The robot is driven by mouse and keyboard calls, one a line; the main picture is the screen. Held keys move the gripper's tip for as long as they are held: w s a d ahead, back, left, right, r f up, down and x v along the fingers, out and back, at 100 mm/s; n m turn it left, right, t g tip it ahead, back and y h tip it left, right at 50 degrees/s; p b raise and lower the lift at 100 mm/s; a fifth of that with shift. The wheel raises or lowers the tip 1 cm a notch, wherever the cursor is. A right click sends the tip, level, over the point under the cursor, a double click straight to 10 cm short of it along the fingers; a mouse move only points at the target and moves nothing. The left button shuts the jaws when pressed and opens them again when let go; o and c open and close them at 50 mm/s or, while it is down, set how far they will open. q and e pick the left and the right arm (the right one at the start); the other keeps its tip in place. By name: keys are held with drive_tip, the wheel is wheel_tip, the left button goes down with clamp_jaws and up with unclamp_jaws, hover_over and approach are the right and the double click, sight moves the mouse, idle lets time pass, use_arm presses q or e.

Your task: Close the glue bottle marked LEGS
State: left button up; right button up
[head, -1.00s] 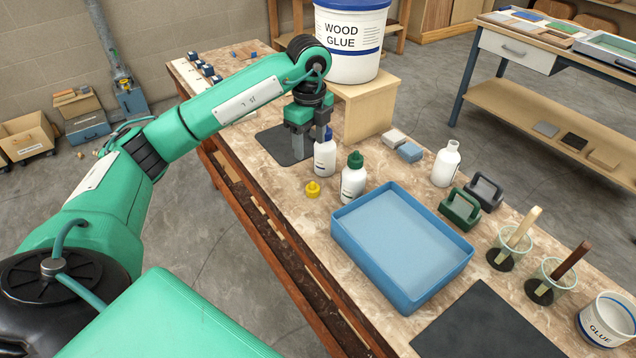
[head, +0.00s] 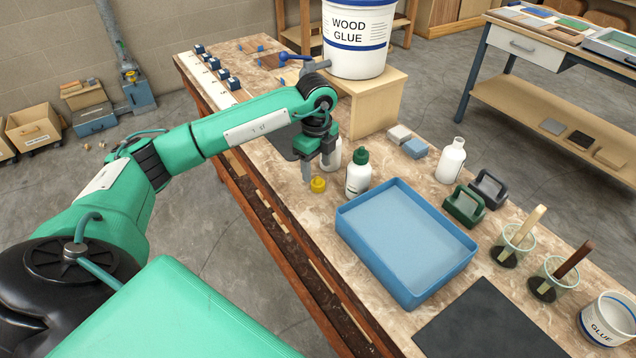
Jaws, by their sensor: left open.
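My left gripper (head: 317,172) points down above the bench, open, with its fingers just over and behind a yellow cap (head: 318,185) that lies on the bench top. A white bottle (head: 334,157) stands right behind the gripper, which hides its top and part of its body. A white bottle with a green cap (head: 358,175) stands upright to the right of the yellow cap. Another white bottle (head: 451,162) stands farther right with no coloured cap on it. The bottle markings are too small to read, so I cannot tell which says LEGS. My right gripper is not in view.
The wood glue bucket (head: 355,40) stands on a wooden stand (head: 375,105) behind. Two sponge-like blocks (head: 407,142), two handled blocks (head: 465,207) and brush cups (head: 513,250) are at the right.

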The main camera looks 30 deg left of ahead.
sight(318, 177)
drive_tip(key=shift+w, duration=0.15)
use_arm(q)
drive_tip(key=shift+f, duration=0.35)
drive_tip(key=f, duration=0.2)
drive_tip(key=f+p, duration=0.1)
drive_tip(key=shift+w+f, duration=0.25)
drive_tip(key=shift+f, duration=0.5)
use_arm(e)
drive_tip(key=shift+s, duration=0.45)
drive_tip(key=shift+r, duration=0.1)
use_arm(q)
drive_tip(key=shift+c, duration=0.9)
drive_tip(key=c, duration=0.7)
drive_tip(key=shift+c, duration=0.8)
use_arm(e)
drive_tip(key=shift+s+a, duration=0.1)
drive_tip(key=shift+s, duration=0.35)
